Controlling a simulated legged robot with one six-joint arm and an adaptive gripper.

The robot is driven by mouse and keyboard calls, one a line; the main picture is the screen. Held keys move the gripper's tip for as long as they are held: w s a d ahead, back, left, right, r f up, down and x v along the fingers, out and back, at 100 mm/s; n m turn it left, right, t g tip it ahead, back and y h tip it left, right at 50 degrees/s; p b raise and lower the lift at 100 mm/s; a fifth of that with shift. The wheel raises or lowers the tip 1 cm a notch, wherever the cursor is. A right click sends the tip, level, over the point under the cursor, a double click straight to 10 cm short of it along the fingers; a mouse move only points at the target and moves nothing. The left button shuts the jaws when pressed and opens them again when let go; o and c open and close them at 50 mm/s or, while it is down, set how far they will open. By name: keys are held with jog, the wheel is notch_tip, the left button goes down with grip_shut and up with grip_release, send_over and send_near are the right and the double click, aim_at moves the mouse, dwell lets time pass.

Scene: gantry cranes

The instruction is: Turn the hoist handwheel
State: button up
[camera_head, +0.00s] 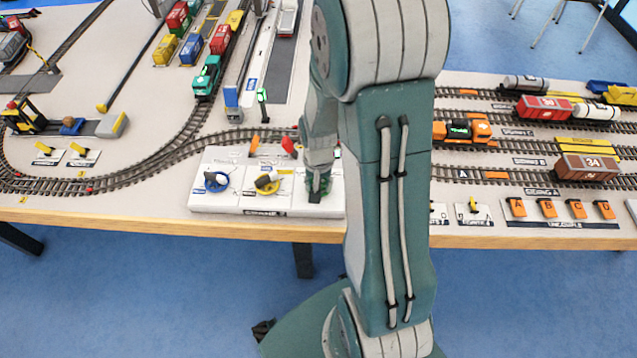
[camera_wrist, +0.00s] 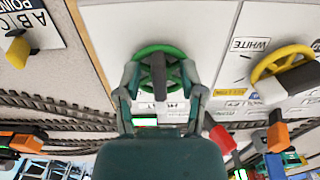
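A green handwheel (camera_wrist: 160,56) with a dark grip is in the upper middle of the wrist view. A small label beside it is partly hidden, so I cannot read it in full. My gripper (camera_wrist: 158,78) is open, with one finger at each side of the green wheel. The fingertips are at or very near the rim; I cannot tell if they touch. In the head view my gripper (camera_head: 318,186) points down at the right end of the white crane panel (camera_head: 238,201) and mostly hides the green wheel.
A yellow handwheel (camera_head: 267,183) and a blue handwheel (camera_head: 216,181) are on the same panel, left of my gripper. A red lever (camera_head: 289,146) and an orange lever (camera_head: 254,145) stand behind them. Track (camera_head: 235,138) runs behind the panel; the table edge (camera_head: 240,224) is in front.

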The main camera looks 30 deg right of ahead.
grip_shut()
jog(key=shift+n, duration=0.4)
jog(key=n, duration=0.3)
jog(key=shift+s+d+n, duration=0.1)
jog(key=shift+d+n, duration=0.2)
jog(key=shift+n, duration=0.1)
jog(key=n, duration=0.5)
jog(key=shift+d, duration=0.3)
jog(key=shift+o, duration=0.3)
grip_release()
